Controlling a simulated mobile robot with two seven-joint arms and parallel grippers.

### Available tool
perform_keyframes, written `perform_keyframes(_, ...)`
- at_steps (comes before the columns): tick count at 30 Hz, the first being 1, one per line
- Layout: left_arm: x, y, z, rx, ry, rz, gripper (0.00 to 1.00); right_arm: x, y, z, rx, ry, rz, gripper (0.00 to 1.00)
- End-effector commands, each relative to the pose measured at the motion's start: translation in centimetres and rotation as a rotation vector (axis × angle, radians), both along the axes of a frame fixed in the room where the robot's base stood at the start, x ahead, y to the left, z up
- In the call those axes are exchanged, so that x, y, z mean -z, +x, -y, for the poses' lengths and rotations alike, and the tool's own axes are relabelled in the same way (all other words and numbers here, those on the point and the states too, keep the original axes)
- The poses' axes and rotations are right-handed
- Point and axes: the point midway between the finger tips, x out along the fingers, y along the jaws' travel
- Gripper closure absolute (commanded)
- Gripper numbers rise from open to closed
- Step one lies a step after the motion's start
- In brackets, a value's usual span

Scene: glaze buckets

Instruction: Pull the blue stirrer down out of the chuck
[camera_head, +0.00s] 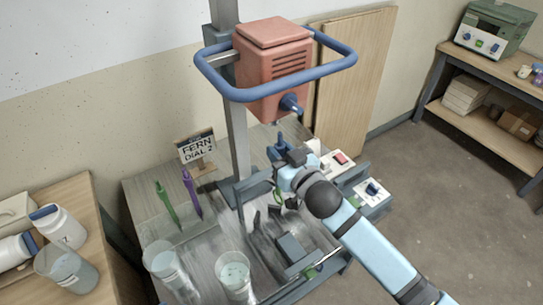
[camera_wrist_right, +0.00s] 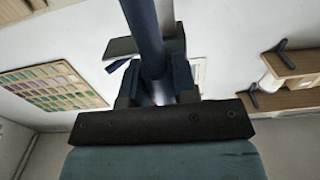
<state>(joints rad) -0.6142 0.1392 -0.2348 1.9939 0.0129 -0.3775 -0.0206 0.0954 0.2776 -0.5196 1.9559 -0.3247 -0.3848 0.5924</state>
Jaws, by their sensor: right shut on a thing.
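The blue stirrer shows as a blue shaft (camera_wrist_right: 146,38) running up from between the jaws in the right wrist view. In the head view a short blue piece of it (camera_head: 281,146) shows just above my right gripper. My right gripper (camera_head: 281,180) is shut on the blue stirrer, below the red mixer head (camera_head: 272,62). In the wrist view the jaws (camera_wrist_right: 156,88) close around the shaft. The stirrer's lower end is hard to make out. My left gripper is not in view.
A blue ring handle (camera_head: 335,80) surrounds the mixer head on a grey column (camera_head: 238,150). Green (camera_head: 165,200) and purple (camera_head: 190,192) stirrers stand at the left. Two clear buckets (camera_head: 160,260) (camera_head: 233,270) stand in front. Switch boxes (camera_head: 372,196) are right of my gripper.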

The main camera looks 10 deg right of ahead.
Motion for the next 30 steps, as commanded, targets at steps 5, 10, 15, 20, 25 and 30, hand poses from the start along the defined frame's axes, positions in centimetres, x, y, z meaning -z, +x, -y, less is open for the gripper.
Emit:
perform_keyframes(5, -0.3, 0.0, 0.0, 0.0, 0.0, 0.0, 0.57, -0.1, -1.0, 0.5, 0.0, 0.0, 0.001, 1.0)
perform_keyframes(10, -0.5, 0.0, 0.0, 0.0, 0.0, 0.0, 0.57, -0.1, -2.0, 0.8, 0.0, 0.001, 0.001, 1.0)
perform_keyframes(15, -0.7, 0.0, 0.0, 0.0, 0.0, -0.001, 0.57, -0.1, -3.0, 1.2, -0.001, 0.002, 0.0, 1.0)
perform_keyframes(20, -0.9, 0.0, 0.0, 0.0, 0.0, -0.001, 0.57, -0.1, -3.9, 1.6, 0.0, 0.001, 0.001, 1.0)
perform_keyframes(25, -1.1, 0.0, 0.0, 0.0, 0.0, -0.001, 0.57, -0.1, -4.8, 2.0, 0.0, 0.0, 0.0, 1.0)
perform_keyframes(30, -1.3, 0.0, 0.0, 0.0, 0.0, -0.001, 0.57, -0.1, -5.7, 2.3, -0.001, 0.001, 0.001, 1.0)
